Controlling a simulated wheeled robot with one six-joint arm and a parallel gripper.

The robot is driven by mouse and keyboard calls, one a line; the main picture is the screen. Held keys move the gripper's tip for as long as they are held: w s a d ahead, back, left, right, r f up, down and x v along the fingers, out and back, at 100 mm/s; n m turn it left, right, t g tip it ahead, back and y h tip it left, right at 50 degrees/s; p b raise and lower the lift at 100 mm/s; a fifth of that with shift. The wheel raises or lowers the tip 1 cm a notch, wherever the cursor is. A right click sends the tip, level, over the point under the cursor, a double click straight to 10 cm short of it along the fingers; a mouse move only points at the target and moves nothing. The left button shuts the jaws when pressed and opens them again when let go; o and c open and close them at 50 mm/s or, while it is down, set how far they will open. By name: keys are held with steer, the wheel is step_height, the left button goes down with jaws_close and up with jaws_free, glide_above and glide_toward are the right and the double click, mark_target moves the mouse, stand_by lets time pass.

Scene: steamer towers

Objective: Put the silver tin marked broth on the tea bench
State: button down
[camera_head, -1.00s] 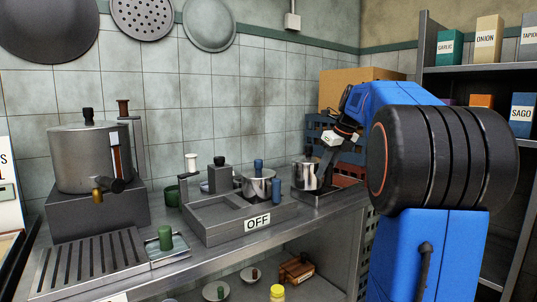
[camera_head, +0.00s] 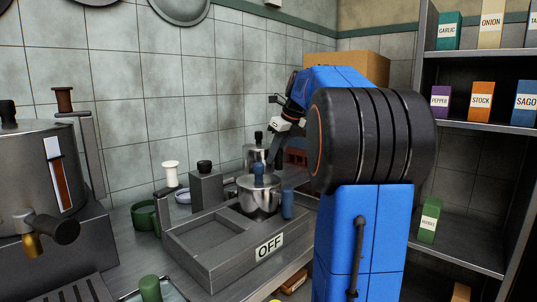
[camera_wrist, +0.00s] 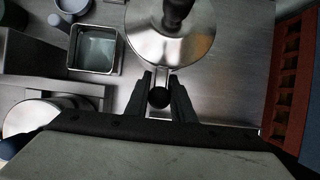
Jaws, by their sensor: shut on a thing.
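No tin with a readable broth mark shows in either view. My gripper (camera_wrist: 160,90) is shut on the side handle of a silver lidded pot (camera_wrist: 145,40) with a black knob; the handle's dark ball end lies between the fingers. In the head view this pot (camera_head: 256,153) stands behind a silver pot with a blue knob (camera_head: 258,198), and my gripper (camera_head: 272,150) is at its right side. My arm hides part of that area. I cannot tell whether the held pot touches the surface below.
A grey unit marked OFF (camera_head: 225,238) stands on the metal counter, near a large urn (camera_head: 40,180) at left. A square open metal container (camera_wrist: 95,48) and a reddish-brown rack (camera_wrist: 287,80) flank the held pot. Shelves with labelled boxes (camera_head: 480,102) are at right.

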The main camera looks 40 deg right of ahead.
steer(key=shift+r, duration=0.1)
stand_by(0.3)
steer(key=shift+f, duration=3)
steer(key=shift+f, duration=0.4)
steer(key=c, duration=1.4)
jaws_free()
steer(key=shift+c, duration=0.2)
steer(key=shift+f, duration=0.1)
steer(key=v, duration=1.7)
steer(key=shift+s, duration=0.25)
steer(key=shift+d, duration=0.1)
